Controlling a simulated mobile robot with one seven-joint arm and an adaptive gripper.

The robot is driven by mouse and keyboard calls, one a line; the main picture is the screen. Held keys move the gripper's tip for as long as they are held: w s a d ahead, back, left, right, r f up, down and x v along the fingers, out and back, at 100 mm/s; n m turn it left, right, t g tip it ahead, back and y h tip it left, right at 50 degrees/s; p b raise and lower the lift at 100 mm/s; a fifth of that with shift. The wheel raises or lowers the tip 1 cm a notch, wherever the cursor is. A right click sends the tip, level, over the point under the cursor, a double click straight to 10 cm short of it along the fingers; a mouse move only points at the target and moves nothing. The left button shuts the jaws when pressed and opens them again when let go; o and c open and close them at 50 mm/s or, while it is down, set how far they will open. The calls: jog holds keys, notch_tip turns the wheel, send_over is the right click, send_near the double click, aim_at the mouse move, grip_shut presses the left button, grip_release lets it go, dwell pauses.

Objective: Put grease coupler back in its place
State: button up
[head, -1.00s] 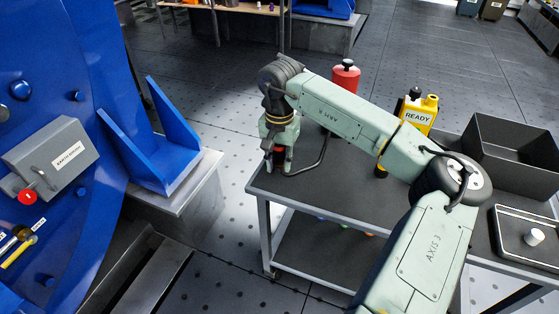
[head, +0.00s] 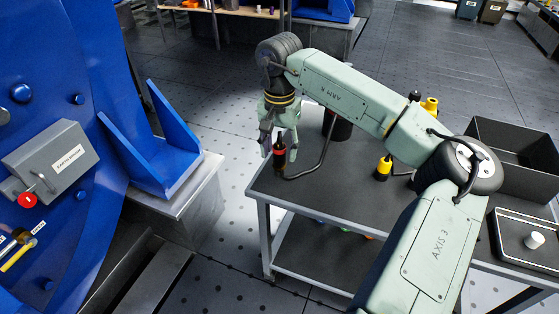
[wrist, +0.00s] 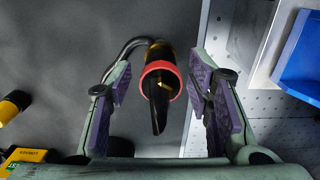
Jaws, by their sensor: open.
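The grease coupler (head: 279,156) is a dark piece with a red collar, near the left corner of the grey-topped cart (head: 330,205). In the wrist view the coupler (wrist: 158,85) shows its red ring, a brass-coloured part and a dark hose looping away behind it. My gripper (head: 278,150) is open, with one finger on each side of the coupler. In the wrist view gaps show between the coupler and the purple pads of my gripper (wrist: 163,100). I cannot tell what the coupler's lower end rests on.
A black-and-yellow piece (head: 384,168) stands on the cart, with a yellow unit (head: 430,106) partly behind my arm. A dark open bin (head: 515,170) and a tray (head: 530,240) are at the right. The blue machine (head: 60,110) and blue bracket (head: 150,150) stand left, beyond a floor gap.

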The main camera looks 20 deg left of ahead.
notch_tip(320, 180, up, 6)
jog(key=shift+r, duration=0.15)
dwell(0.5)
